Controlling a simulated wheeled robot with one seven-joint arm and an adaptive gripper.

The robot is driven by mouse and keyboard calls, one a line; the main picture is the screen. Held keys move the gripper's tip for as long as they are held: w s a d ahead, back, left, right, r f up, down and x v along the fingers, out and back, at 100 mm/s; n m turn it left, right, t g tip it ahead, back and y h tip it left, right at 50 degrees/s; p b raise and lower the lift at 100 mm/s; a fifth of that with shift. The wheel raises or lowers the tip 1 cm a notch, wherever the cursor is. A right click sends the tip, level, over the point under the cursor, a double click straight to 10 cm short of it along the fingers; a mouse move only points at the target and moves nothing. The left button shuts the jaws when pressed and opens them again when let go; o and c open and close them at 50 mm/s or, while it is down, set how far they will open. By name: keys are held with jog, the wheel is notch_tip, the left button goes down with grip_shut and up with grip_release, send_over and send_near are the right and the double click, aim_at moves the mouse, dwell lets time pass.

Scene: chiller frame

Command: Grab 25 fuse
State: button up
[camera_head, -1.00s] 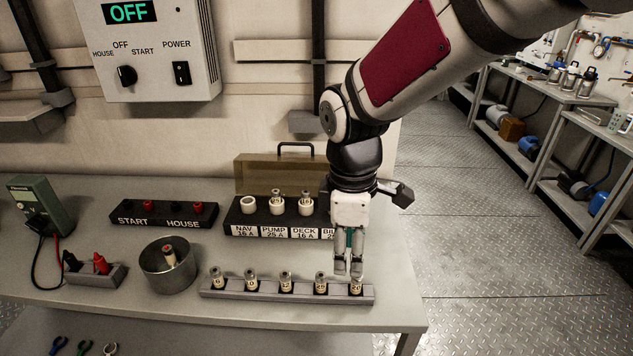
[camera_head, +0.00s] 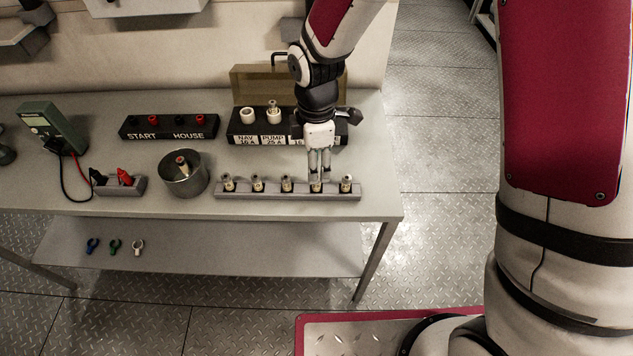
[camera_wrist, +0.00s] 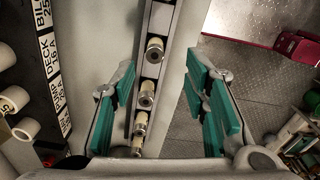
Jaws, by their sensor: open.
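A grey rack (camera_head: 240,193) on the bench holds several small upright fuses with pale bodies and metal caps. They include the leftmost fuse (camera_head: 228,183), the middle fuse (camera_head: 287,185) and the rightmost fuse (camera_head: 347,185). Their ratings are too small to read. My gripper (camera_head: 319,176) points down, open, over the second fuse from the right, which its fingers partly hide. In the wrist view the teal finger pads (camera_wrist: 160,85) stand apart on either side of the rack's row, with a fuse (camera_wrist: 147,96) between them. I cannot tell whether a finger touches a fuse.
Behind the rack is a black fuse block (camera_head: 245,140) with labels including NAV and PUMP, and an amber raised cover. A metal cup (camera_head: 184,183) with a fuse inside stands left of the rack. A START/HOUSE terminal strip (camera_head: 169,127) and a green meter (camera_head: 50,125) are farther left.

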aim_at(316, 185)
jog(key=shift+w+f+p, duration=0.15)
jog(key=shift+f+p, duration=0.15)
jog(key=shift+f, duration=1.5)
jog(key=shift+w+f+p, duration=0.15)
jog(key=shift+f+p, duration=0.1)
jog(key=shift+f, duration=1.5)
jog(key=shift+c, duration=0.2)
grip_shut()
